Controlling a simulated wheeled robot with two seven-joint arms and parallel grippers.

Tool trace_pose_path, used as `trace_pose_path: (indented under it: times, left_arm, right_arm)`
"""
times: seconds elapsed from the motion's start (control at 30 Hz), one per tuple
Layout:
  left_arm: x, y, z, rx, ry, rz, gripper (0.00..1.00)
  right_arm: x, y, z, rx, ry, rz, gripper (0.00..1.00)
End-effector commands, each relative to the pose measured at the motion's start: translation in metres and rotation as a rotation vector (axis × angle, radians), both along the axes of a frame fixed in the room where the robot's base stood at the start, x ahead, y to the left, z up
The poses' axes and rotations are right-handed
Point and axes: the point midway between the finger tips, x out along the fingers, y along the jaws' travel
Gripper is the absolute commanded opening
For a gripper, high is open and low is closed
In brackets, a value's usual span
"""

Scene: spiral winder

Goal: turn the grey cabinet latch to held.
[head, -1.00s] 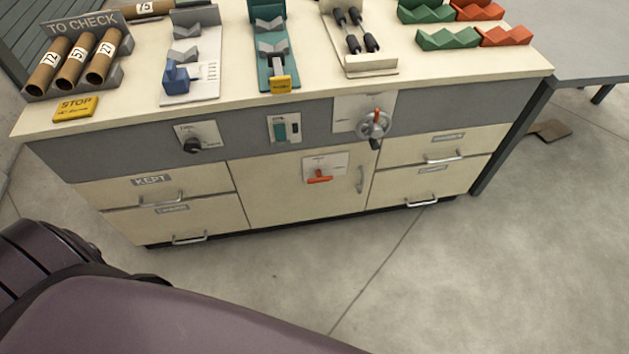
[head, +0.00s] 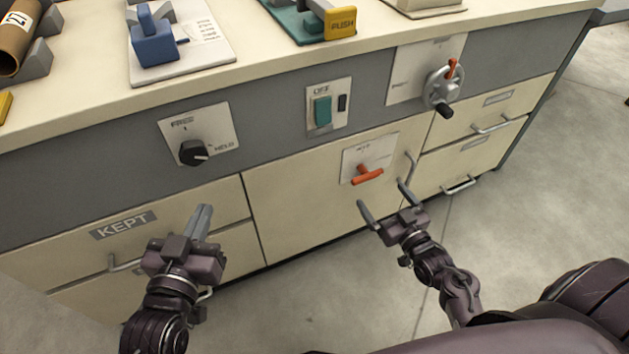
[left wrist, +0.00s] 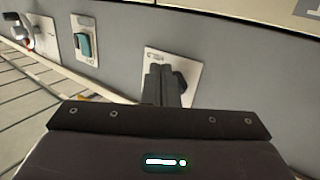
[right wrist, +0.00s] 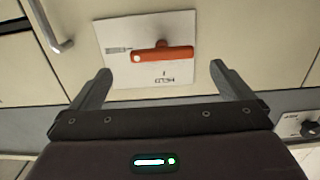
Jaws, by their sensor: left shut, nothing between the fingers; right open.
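An orange bar handle (head: 367,175) sits on a white plate on the cream cabinet door. In the right wrist view the orange handle (right wrist: 163,54) lies sideways, its white-dotted end toward the small label at left; the word HELD is across the plate by a tick. My right gripper (head: 385,198) is open just in front of and below the handle, apart from it. A black knob (head: 193,152) sits on a plate marked FREE and HELD on the grey band.
A teal switch (head: 322,111) and a crank wheel (head: 443,88) are on the same grey band. The door's metal pull (head: 410,168) is right of the orange handle. A KEPT drawer (head: 124,225) is at left. Blue and teal fixtures stand on the worktop.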

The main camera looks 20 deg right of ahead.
Motion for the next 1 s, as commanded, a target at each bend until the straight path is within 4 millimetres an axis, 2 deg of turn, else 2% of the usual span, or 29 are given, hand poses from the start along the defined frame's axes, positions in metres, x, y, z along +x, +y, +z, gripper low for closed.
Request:
trace_pose_path:
  times: [0.27,0.53,0.8,1.0]
  left_arm:
    - [0.0,0.001,0.031,-0.043,-0.11,0.002,0.0]
    - [0.0,0.006,0.088,-0.142,-0.353,0.014,0.0]
    - [-0.013,0.015,0.138,-0.235,-0.582,0.021,0.0]
    - [-0.021,0.019,0.157,-0.272,-0.672,0.023,0.0]
  right_arm:
    - [0.012,-0.002,0.007,-0.007,-0.027,0.001,1.0]
    - [0.041,0.001,0.006,-0.006,-0.026,0.001,1.0]
    - [0.067,0.003,0.005,-0.006,-0.025,0.001,1.0]
    - [0.076,0.003,0.006,-0.006,-0.024,0.001,1.0]
